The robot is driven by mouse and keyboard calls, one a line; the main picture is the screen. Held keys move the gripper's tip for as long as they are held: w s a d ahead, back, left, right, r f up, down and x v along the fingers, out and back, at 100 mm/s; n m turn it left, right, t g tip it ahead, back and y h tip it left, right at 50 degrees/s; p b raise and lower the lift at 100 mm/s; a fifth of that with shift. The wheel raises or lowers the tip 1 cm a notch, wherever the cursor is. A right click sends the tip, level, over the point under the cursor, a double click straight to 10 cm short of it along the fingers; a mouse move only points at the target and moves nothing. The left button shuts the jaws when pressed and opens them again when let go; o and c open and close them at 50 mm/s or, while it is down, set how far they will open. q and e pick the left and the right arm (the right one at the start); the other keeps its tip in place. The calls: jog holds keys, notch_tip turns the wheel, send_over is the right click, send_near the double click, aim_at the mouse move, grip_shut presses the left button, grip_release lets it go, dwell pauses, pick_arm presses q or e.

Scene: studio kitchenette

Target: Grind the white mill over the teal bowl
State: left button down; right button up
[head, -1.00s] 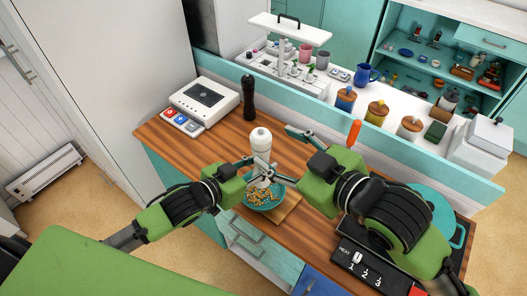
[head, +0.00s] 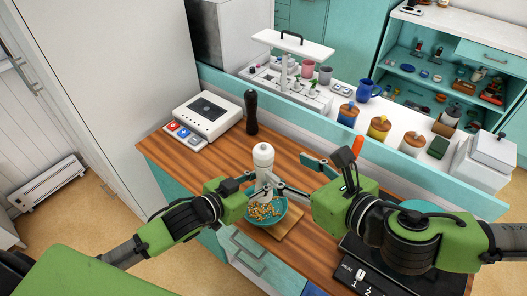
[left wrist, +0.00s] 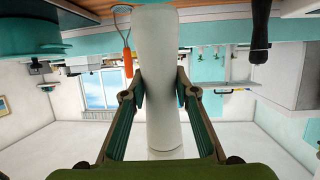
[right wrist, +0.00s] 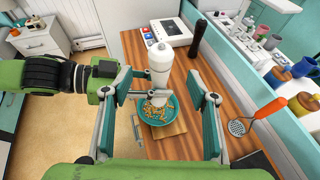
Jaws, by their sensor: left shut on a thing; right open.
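The white mill (head: 263,160) is upright over the teal bowl (head: 281,217), which holds small yellow-brown pieces and sits on a wooden board (head: 295,227). My left gripper (head: 262,190) is shut on the mill's lower body; in the left wrist view the mill (left wrist: 158,75) stands between both fingers (left wrist: 160,90). My right gripper (head: 298,178) is open and empty, to the right of the mill. In the right wrist view the mill (right wrist: 160,62) and bowl (right wrist: 172,113) appear beyond and between the open fingers (right wrist: 158,100).
A dark mill (head: 251,112) and a white appliance (head: 207,112) stand at the counter's back left. An orange-handled masher (right wrist: 270,108) is right of my right gripper. Jars with wooden lids (head: 379,127) line the ledge. A hob (head: 350,275) is at the front right.

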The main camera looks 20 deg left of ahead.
aim_at(269, 156)
jog(key=x, duration=1.2)
jog(key=shift+d+f, duration=0.15)
jog(key=c, duration=1.1)
